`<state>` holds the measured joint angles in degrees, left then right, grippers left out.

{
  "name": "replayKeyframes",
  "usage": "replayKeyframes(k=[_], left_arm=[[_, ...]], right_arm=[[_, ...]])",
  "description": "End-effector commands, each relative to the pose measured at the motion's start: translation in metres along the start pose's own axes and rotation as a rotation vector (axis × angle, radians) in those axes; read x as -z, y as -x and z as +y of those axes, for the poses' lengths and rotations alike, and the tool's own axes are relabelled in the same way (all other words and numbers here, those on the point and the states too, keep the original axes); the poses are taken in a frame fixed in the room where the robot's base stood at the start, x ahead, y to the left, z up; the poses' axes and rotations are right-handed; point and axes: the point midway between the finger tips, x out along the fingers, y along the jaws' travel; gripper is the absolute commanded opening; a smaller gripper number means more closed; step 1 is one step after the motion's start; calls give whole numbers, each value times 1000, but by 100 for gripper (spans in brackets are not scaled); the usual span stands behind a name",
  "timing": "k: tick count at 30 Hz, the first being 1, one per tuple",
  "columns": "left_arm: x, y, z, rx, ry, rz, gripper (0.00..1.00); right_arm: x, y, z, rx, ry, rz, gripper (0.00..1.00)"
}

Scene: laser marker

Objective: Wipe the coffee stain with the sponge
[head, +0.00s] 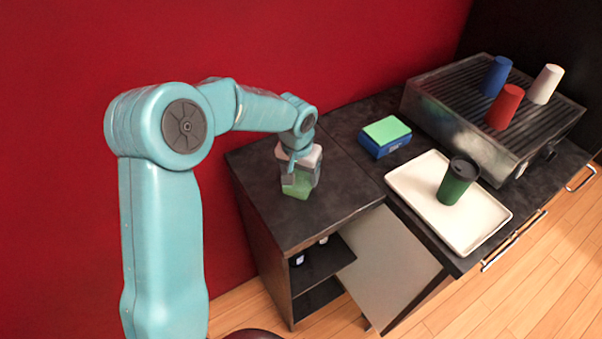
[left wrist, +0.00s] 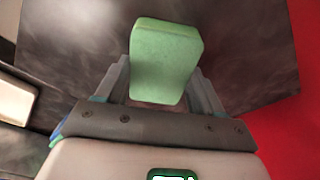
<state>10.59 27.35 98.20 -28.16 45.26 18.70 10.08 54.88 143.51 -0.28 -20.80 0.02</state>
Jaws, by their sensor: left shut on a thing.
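My left gripper (head: 298,184) is above the dark top of the small cabinet (head: 325,205), pointing down. It is shut on a green sponge (head: 296,190). In the left wrist view the sponge (left wrist: 166,58) sits between the two grey fingers, its broad green face showing. I cannot tell whether the sponge touches the top. No coffee stain can be made out in either view; the gripper and sponge hide part of the top. My right gripper is not in view.
A white tray (head: 420,200) with a dark green cup (head: 458,181) lies on the right counter. A blue box with a green top (head: 386,132) is behind it. A coffee machine (head: 450,110) carries blue, red and white cups. An open cabinet door (head: 385,255) hangs below.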

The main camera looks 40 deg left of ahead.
Motion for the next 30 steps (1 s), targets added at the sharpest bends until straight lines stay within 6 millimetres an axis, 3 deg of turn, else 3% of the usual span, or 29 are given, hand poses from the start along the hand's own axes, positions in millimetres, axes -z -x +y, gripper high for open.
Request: replayKeyframes(k=[8,11,18,30], left_arm=[[0,0,-1,1,-2,-3,39],[5,24,0,-2,-3,3,39],[7,36,0,-1,-4,0,39],[9,74,-2,-2,-4,1,39]], right_arm=[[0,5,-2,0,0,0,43],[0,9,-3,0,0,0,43],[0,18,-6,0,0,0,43],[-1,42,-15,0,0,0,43]])
